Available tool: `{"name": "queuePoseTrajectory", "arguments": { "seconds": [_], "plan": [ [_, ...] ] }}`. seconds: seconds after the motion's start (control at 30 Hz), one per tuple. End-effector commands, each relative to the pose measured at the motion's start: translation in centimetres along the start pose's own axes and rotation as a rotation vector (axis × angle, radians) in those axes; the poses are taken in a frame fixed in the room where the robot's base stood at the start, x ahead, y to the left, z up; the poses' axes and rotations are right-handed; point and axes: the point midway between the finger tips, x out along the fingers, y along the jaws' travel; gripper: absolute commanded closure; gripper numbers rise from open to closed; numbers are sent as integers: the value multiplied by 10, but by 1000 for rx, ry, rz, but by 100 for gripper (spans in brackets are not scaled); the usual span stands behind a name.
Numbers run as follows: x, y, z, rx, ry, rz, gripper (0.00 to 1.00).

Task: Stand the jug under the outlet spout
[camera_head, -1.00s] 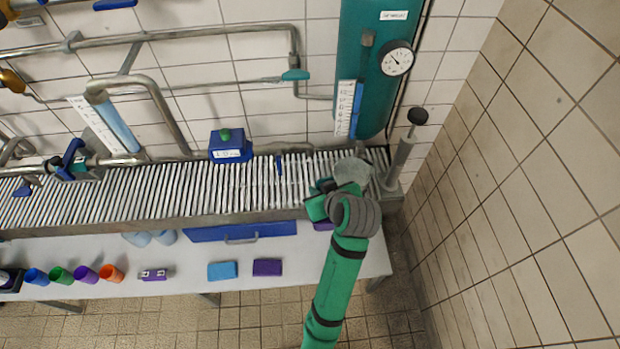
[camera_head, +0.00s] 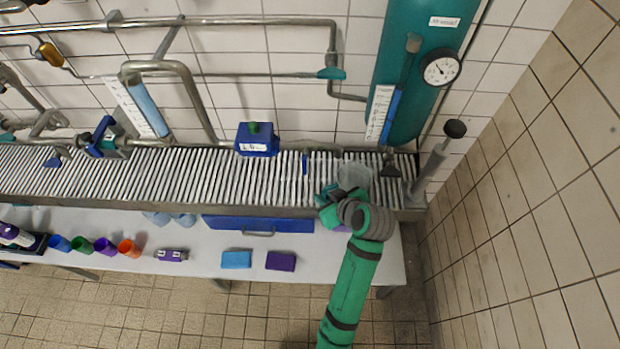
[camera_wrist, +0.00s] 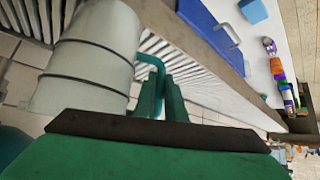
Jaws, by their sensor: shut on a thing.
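The jug (camera_head: 354,176) is a pale, translucent grey vessel over the right part of the ribbed drain grating. In the wrist view the jug (camera_wrist: 88,62) fills the upper left, with ring lines and a teal handle (camera_wrist: 153,72). My gripper (camera_head: 334,200) is shut on the handle, at the jug's near side; its green fingers (camera_wrist: 163,98) show in the wrist view. Whether the jug's base touches the grating is unclear. A dark, flared spout (camera_head: 390,166) hangs below the teal tank (camera_head: 415,75), to the right of the jug and apart from it.
A grey hand pump (camera_head: 430,168) stands right of the spout, near the tiled side wall. A blue box with a green knob (camera_head: 256,140) and a small blue peg (camera_head: 305,164) are left of the jug. Cups and blocks lie on the front bench (camera_head: 205,258).

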Motion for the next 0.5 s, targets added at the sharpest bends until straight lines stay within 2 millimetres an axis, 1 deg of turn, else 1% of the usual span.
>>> {"name": "queuePoseTrajectory", "arguments": {
  "seconds": [0.03,0.2,0.37,0.5],
  "plan": [
    [8,-1,-10,-2,4,-4,100],
    [27,0,-28,-1,2,-3,100],
    [34,1,-33,0,0,-1,100],
    [41,-1,-42,-2,2,-5,100]
  ]
}}
